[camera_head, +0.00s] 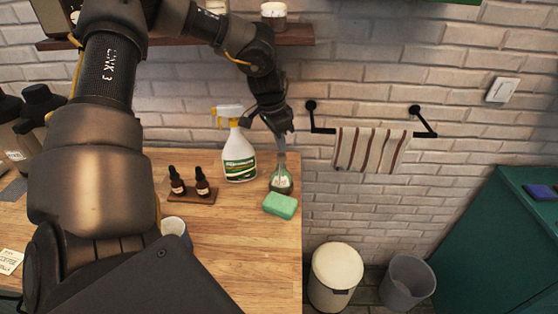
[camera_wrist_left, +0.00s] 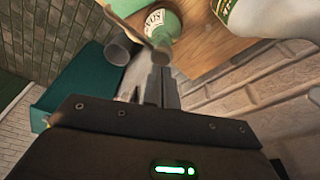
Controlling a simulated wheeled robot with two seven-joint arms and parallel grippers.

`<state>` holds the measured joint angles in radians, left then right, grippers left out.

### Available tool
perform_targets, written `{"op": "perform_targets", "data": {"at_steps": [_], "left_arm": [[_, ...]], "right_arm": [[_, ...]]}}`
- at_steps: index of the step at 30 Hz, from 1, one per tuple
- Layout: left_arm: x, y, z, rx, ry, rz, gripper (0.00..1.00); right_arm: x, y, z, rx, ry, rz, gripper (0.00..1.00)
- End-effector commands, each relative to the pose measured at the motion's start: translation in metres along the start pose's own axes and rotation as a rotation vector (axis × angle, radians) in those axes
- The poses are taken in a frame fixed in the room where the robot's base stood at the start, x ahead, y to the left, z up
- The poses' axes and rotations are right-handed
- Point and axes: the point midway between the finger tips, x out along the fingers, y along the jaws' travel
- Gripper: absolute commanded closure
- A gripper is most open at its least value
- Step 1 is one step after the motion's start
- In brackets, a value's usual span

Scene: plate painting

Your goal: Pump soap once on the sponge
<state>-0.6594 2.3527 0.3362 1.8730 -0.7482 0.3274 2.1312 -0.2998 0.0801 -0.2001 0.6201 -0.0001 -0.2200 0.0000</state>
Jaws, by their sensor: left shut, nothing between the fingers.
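The green sponge (camera_head: 280,206) lies on the wooden counter near its right edge, just in front of the soap bottle (camera_head: 281,184). The soap bottle is upright, green with a pale label. It also shows in the left wrist view (camera_wrist_left: 160,27), just beyond the fingertips. My left gripper (camera_head: 282,148) is directly above the soap bottle, pointing down, shut and empty; its fingers also show in the left wrist view (camera_wrist_left: 158,80). The fingers hide the top of the bottle, and I cannot tell whether they touch the pump. My right gripper is not in view.
A white spray bottle (camera_head: 239,160) stands close left of the soap bottle. Two dark dropper bottles (camera_head: 190,186) sit on a small wooden tray. A blue cup (camera_head: 174,227) is partly behind my arm. A striped towel (camera_head: 368,150) hangs right. A bin (camera_head: 335,275) stands below.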

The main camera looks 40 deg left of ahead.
Motion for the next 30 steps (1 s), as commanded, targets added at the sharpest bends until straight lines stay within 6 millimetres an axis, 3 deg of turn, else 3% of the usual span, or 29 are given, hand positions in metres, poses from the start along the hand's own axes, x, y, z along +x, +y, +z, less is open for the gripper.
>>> {"op": "perform_targets", "data": {"at_steps": [15,30], "left_arm": [[-0.052,0.000,-0.011,0.000,0.003,-0.001,1.00],[-0.055,0.000,-0.011,0.000,0.001,0.000,1.00]], "right_arm": [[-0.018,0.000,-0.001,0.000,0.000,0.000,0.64],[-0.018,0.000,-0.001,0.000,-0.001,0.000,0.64]]}}
